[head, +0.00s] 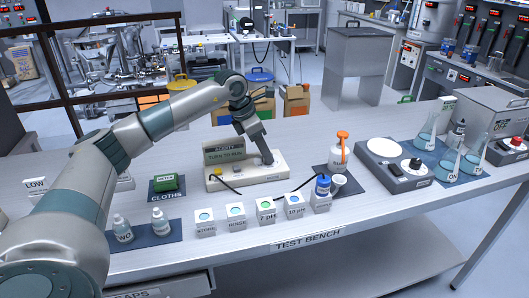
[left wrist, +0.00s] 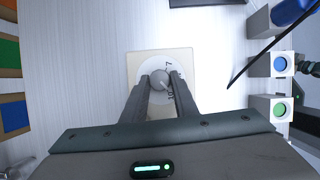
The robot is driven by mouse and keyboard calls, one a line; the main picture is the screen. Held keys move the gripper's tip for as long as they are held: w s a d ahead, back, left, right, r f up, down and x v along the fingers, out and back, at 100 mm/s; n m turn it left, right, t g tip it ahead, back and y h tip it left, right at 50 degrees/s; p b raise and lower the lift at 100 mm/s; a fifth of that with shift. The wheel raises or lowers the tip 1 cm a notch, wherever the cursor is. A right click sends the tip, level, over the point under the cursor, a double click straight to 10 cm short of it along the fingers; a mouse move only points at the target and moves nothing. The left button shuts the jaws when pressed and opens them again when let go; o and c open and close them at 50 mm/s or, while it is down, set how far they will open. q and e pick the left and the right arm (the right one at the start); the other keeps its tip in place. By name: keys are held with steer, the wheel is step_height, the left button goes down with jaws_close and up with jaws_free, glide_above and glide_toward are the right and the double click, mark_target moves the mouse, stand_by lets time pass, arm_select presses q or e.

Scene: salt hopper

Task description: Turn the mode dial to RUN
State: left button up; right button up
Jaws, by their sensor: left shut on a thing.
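The acidity meter (head: 240,181) is a cream base on the bench with a grey display (head: 224,150) that seems to read "TURN TO RUN". My left gripper (head: 267,161) reaches down onto the right end of this base. In the left wrist view its two fingers (left wrist: 160,84) are closed on opposite sides of the round grey mode dial (left wrist: 159,77). The dial sits on a white disc; marks like "7" and "10" show at its right. The other marks are covered or unreadable, and I cannot tell which setting the dial points to. My right gripper is out of view.
A black cable (head: 226,184) runs from the meter's left.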

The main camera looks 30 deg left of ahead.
arm_select(q)
steer(key=shift+n, duration=0.7)
steer(key=n, duration=0.1)
steer(key=n+y+b, duration=0.1)
steer(key=n, duration=0.1)
steer(key=n+t+y+b, duration=0.1)
steer(key=shift+d, duration=0.25)
steer(key=n+y+b, duration=0.1)
steer(key=n, duration=0.3)
steer(key=shift+d+n+y+b, duration=0.15)
steer(key=shift+n+y+b, duration=0.15)
steer(key=shift+y+b, duration=0.1)
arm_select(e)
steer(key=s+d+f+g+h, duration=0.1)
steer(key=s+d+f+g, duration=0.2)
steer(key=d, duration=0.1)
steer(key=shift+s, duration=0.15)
arm_select(q)
steer(key=shift+r, duration=0.1)
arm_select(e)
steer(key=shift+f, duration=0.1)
arm_select(q)
steer(key=o, duration=1.1)
steer(key=shift+c, duration=0.2)
steer(key=shift+s, duration=0.1)
